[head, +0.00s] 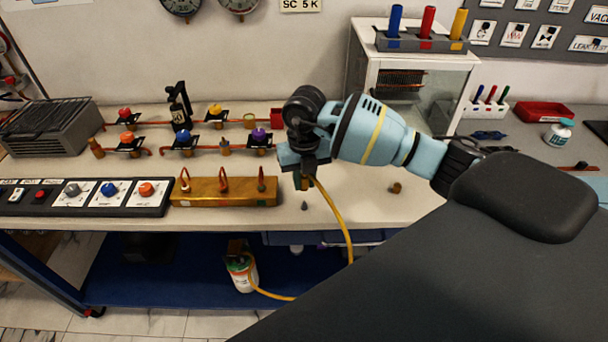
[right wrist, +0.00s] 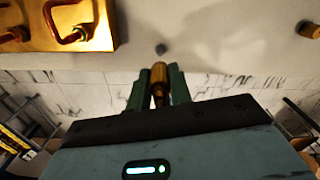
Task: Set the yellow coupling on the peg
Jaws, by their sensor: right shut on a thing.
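My right gripper (head: 303,176) is over the front part of the bench, shut on the yellow coupling. In the right wrist view the coupling (right wrist: 158,80) shows brass-coloured between the green fingertips (right wrist: 158,90). A yellow hose (head: 345,230) runs from the gripper down over the bench edge to a canister (head: 241,272) on the lower shelf. A small grey peg (head: 304,206) stands on the bench below the gripper; it also shows in the right wrist view (right wrist: 161,49), just beyond the coupling's end. The coupling is apart from the peg. My left gripper is not in view.
A brass manifold block (head: 225,192) with copper loops lies left of the gripper. A small brass fitting (head: 395,187) stands to the right. Valves on copper pipes (head: 185,143) are behind. The bench between gripper and brass fitting is clear.

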